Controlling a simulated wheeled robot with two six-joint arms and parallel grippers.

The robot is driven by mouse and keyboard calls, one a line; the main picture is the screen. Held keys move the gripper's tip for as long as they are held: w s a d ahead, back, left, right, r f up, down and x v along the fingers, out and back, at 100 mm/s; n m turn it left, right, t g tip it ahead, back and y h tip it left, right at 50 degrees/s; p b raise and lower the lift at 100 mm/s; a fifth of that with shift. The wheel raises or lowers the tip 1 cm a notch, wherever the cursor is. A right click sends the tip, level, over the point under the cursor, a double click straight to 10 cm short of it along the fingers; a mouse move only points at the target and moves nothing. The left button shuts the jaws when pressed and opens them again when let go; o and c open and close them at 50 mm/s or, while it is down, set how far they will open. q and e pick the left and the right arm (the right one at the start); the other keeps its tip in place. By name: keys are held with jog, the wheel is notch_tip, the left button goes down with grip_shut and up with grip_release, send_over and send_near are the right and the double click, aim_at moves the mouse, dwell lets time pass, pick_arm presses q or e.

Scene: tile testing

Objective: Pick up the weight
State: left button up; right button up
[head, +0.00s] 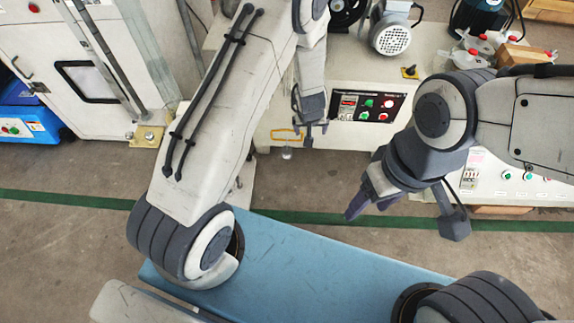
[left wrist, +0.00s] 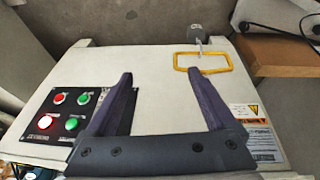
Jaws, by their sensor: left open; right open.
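A small grey metal piece, which looks like the weight (head: 286,153), shows at the near edge of the pale machine, beside a yellow rectangular outline (head: 287,136). In the left wrist view the weight (left wrist: 197,31) is at the upper right, just beyond the yellow outline (left wrist: 203,62). My left gripper (head: 310,128) is above the machine, to the right of the outline. In its wrist view its fingers (left wrist: 158,78) are spread and empty, apart from the weight. My right gripper (head: 361,201) is open and empty, right of and nearer than the weight.
A control panel (head: 367,107) with red and green buttons is to the right of my left gripper. A wooden board (left wrist: 275,52) is right of the weight in the wrist view. A white cabinet (head: 75,60) stands at left. Grey floor (head: 75,175) with a green stripe lies in front.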

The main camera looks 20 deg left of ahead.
pick_arm(q)
jog(key=n+y+b, duration=0.2)
jog(key=b, duration=0.2)
send_near(287, 150)
jog(key=f, duration=0.1)
jog(key=b+x, duration=0.1)
jog(key=x, duration=0.1)
jog(key=b+x, duration=0.1)
jog(key=shift+d+f, duration=0.3)
jog(key=shift+f, duration=0.15)
jog(key=shift+w+a+f, duration=0.15)
jog(key=shift+w+f, duration=0.15)
jog(key=shift+f, duration=0.15)
jog(key=b+x, duration=0.3)
jog(key=x, duration=0.1)
jog(key=shift+w+a+f+b, duration=0.1)
jog(key=shift+a+b, duration=0.25)
jog(key=shift+a, duration=0.1)
jog(key=shift+w+f, duration=0.2)
jog(key=shift+f, duration=0.15)
pick_arm(e)
notch_tip(287, 150, down, 12)
pick_arm(q)
jog(key=shift+r, duration=0.1)
grip_shut()
